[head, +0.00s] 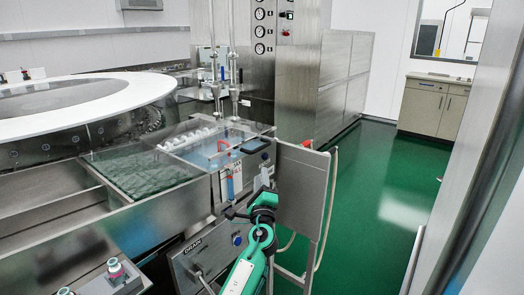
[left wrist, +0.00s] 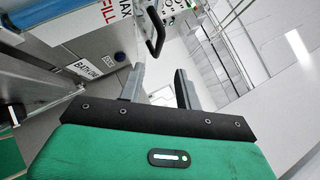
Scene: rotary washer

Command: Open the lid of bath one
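In the head view, a bath (head: 207,150) with bluish liquid is set in the steel washer, and a clear cover seems to lie over it. My left gripper (head: 234,212) is in front of the bath's front panel, below the handle. In the left wrist view its two fingers (left wrist: 160,84) are apart with nothing between them. A black looped handle (left wrist: 155,30) shows beyond the fingertips, not touching them. A "BATH ONE" label (left wrist: 86,68) is on the steel panel to the left. My right gripper is not in view.
A steel side panel (head: 302,185) with a hose stands just right of my left gripper. A drain panel (head: 205,250) is below left. A large white ring (head: 80,100) is at the left. Green floor (head: 375,195) is clear at the right.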

